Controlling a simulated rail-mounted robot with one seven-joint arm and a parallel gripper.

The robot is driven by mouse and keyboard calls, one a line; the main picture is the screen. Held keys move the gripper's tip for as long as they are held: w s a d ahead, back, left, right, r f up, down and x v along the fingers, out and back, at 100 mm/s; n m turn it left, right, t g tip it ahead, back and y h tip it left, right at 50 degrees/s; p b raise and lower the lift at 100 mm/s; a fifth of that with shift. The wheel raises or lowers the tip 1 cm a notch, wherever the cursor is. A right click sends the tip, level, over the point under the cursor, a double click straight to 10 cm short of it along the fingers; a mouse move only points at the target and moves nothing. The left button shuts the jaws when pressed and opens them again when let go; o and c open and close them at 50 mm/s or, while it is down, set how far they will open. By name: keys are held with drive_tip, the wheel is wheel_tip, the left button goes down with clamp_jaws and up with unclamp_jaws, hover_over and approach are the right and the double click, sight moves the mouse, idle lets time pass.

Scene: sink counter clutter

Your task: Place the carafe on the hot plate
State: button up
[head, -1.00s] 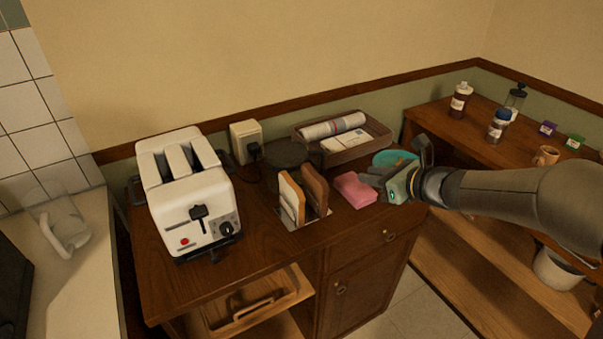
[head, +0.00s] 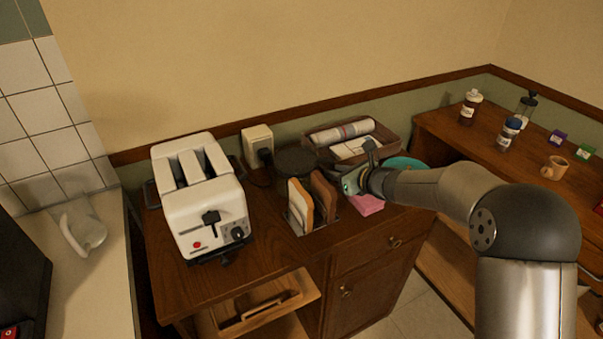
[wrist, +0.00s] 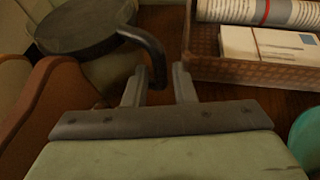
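The carafe (head: 297,159) stands at the back of the wooden counter, its dark round lid showing behind the bread slices. In the wrist view its lid (wrist: 90,25) and curved dark handle (wrist: 143,42) show, with a see-through body below. My gripper (head: 352,182) is right of the carafe. In the wrist view my gripper (wrist: 158,88) is open, with the handle's lower end between its two fingers. I cannot tell whether they touch it. I cannot make out a hot plate in these views.
Bread slices (head: 300,203) stand in a rack close in front of the carafe. A white toaster (head: 203,205) is left. A tray (head: 388,150) with papers is behind my gripper, and a pink sponge (head: 368,205) lies below it. A dark appliance (head: 18,265) is partly visible far left.

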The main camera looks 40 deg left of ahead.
drive_tip(key=shift+x, duration=1.2)
clamp_jaws()
drive_tip(key=shift+r, duration=0.15)
wheel_tip(320, 180, up, 18)
drive_tip(key=p, duration=0.1)
drive_tip(key=shift+p, duration=0.4)
